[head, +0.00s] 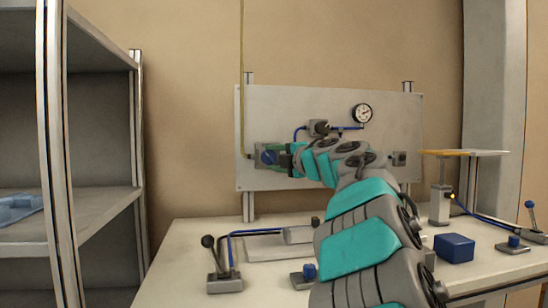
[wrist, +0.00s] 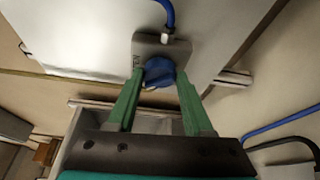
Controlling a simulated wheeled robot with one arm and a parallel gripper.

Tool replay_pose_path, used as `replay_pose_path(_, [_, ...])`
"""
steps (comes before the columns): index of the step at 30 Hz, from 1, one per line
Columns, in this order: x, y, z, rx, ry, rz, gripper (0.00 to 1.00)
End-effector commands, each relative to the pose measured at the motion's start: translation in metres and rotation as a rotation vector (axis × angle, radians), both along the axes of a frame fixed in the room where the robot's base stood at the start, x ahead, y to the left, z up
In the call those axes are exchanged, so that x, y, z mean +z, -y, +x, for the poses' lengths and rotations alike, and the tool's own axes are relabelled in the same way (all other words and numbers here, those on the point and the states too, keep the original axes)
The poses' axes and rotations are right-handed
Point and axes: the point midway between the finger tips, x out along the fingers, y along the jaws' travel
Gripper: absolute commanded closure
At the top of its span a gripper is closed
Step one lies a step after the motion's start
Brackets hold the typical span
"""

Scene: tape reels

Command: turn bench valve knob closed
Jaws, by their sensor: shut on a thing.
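The bench valve knob (wrist: 159,70) is blue and sits on a small grey valve block (wrist: 148,44) with a blue hose at its top. In the head view the knob (head: 268,157) shows at the left part of the upright white panel (head: 340,115). My gripper (wrist: 160,80) has its two green fingers on either side of the knob and is shut on it. In the head view my gripper (head: 286,160) reaches the panel from the right and hides part of the valve. The knob's exact turn angle is hard to tell.
A round gauge (head: 362,113) and a second fitting (head: 318,127) are on the panel. On the bench (head: 185,240) stand a black-knobbed lever (head: 224,280), a blue box (head: 454,248) and a press-like stand (head: 440,205). Grey shelving (head: 95,215) is at left.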

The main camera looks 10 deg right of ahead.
Motion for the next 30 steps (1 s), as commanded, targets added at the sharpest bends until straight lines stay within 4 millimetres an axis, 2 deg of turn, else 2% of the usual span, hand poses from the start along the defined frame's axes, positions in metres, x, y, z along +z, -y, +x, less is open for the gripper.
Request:
replay_pose_path(18, [0.0036, -0.003, 0.0001, 0.003, -0.001, -0.581, 1.0])
replay_pose_path(30, [0.0049, -0.0053, 0.0005, 0.004, -0.001, -0.829, 1.0])
